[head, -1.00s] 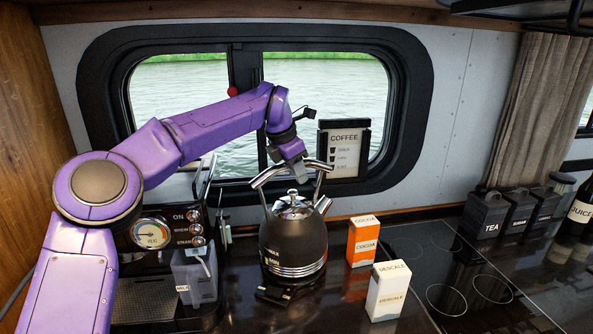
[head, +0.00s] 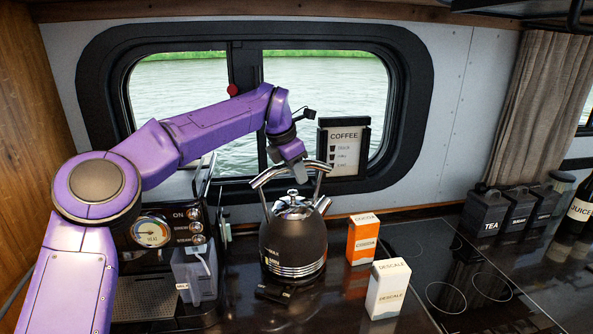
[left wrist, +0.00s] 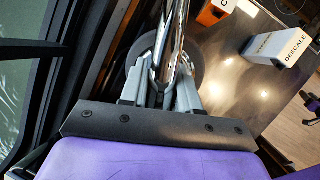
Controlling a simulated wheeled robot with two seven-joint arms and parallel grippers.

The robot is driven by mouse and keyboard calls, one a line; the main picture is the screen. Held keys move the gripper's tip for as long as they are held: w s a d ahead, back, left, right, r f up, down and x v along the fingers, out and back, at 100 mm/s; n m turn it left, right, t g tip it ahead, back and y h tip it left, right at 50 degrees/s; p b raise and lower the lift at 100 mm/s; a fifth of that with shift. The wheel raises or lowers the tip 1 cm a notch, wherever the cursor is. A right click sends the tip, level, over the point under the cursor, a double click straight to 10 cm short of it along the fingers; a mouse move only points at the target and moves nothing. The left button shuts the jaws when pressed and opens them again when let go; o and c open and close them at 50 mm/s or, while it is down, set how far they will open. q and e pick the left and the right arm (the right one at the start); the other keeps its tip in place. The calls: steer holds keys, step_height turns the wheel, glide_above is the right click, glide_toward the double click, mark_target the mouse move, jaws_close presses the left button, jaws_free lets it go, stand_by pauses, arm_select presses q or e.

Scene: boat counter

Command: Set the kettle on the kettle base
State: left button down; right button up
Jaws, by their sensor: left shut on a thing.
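The black kettle (head: 293,242) with silver bands, a chrome lid and an arched chrome handle stands upright in the middle of the head view. My left gripper (head: 302,172) is shut on the top of its handle. The left wrist view shows the chrome handle (left wrist: 172,45) between the fingers (left wrist: 160,90). The black kettle base (head: 274,294) shows as a low front edge right under the kettle. The rest of the base is hidden by the kettle, and I cannot tell whether the two touch. My right gripper is not in view.
A coffee machine (head: 160,240) with a milk jug (head: 196,275) stands left of the kettle. An orange cocoa box (head: 364,239) and a white descale box (head: 388,289) stand to its right. Behind is a framed coffee sign (head: 343,150). The dark hob (head: 460,275) is clear.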

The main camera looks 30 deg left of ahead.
arm_select(q)
steer(key=shift+f, duration=0.1)
steer(key=c, duration=1.1)
jaws_free()
steer(key=shift+s, duration=0.1)
steer(key=shift+s+f, duration=0.1)
steer(key=shift+r, duration=0.35)
steer(key=p+v, duration=0.3)
steer(key=v, duration=0.3)
steer(key=shift+s+r+p, duration=0.15)
steer(key=shift+r+p, duration=0.1)
steer(key=shift+p, duration=0.1)
steer(key=p+v, duration=0.2)
steer(key=v, duration=0.1)
steer(key=shift+s+a+r, duration=0.1)
steer(key=shift+s+r, duration=0.15)
steer(key=shift+r, duration=0.1)
